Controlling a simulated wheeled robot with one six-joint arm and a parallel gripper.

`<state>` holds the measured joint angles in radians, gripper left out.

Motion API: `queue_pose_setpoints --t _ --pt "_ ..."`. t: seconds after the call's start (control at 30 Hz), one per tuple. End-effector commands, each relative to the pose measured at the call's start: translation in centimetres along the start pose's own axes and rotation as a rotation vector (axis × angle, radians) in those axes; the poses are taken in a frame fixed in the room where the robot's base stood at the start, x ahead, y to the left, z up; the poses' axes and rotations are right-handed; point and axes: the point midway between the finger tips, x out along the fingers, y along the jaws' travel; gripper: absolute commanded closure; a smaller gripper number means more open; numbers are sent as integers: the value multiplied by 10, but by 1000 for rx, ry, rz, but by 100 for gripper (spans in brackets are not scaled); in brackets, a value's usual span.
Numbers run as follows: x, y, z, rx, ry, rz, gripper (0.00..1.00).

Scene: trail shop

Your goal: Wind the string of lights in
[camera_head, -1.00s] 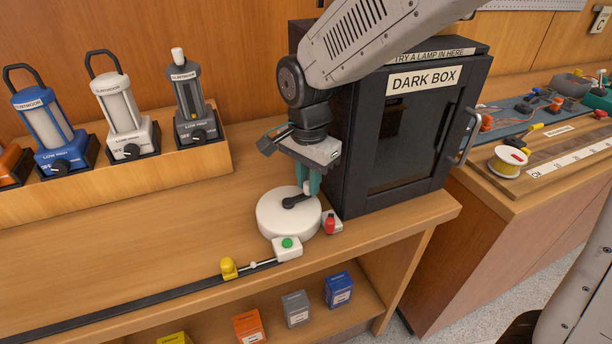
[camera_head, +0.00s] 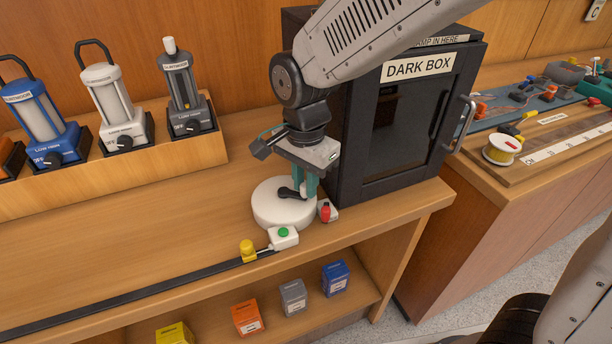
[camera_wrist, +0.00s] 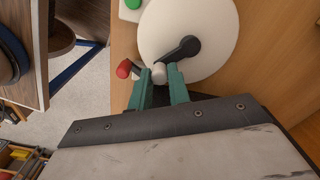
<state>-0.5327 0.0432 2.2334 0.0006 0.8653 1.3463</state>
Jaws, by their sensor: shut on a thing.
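A round white reel (camera_head: 270,213) stands at the front edge of the wooden counter, with a black crank (camera_head: 288,193) on top. In the wrist view the crank (camera_wrist: 185,48) ends in a pale knob (camera_wrist: 158,72). My gripper (camera_head: 306,192) is over the right side of the reel, its teal fingers (camera_wrist: 159,76) shut on that knob. A white block with a green button (camera_head: 283,233) sits at the reel's front. A yellow lamp (camera_head: 247,250) lies just left of the block, at the end of a thin line along a dark track (camera_head: 150,287).
The black DARK BOX (camera_head: 410,140) stands just behind and right. Several lanterns (camera_head: 116,100) stand on a wooden step at left. Small boxes (camera_head: 293,296) sit on the shelf below.

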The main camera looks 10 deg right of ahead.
Motion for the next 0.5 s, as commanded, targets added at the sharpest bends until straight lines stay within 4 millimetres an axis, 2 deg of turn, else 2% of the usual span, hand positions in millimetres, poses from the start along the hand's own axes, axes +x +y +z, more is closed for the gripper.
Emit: queue_pose_setpoints --t 0.27,0.5 --pt "0 0 2 0 0 -2 100" --pt "0 1 19 -2 0 -2 100"
